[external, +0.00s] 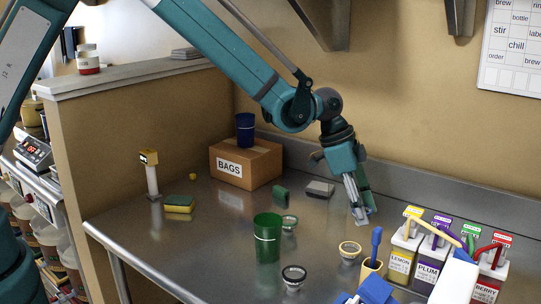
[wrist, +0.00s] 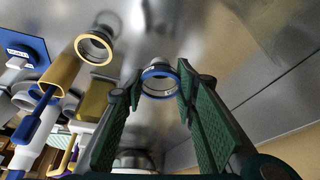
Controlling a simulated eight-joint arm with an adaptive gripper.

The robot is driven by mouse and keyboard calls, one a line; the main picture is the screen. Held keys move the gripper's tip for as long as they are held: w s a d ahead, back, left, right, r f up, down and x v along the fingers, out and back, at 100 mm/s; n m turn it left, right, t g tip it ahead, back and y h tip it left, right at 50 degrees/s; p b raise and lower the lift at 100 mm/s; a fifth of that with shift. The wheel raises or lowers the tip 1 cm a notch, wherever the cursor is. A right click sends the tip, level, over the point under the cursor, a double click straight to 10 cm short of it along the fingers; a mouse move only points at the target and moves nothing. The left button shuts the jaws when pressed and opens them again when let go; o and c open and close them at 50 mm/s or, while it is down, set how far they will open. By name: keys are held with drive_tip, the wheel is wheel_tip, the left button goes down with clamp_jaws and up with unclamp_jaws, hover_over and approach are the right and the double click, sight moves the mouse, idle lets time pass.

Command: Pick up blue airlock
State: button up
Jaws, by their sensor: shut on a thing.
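The blue airlock (wrist: 160,72) is a small clear round piece with a blue rim. In the wrist view it sits between the two green-padded fingers of my gripper (wrist: 157,88), near their tips. My gripper (external: 361,213) is shut on it, low over the steel table right of centre in the external view. The airlock is hidden or too small to make out there. I cannot tell whether it still touches the table.
A yellow-rimmed airlock (external: 349,249), a dark-rimmed one (external: 293,275) and a green-rimmed one (external: 289,222) stand on the table (external: 215,250). A green cup (external: 267,238) is beside them. Labelled bottles (external: 402,256) stand at right; a BAGS box (external: 246,163) is behind.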

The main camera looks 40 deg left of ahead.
drive_tip(key=shift+r, duration=2.2)
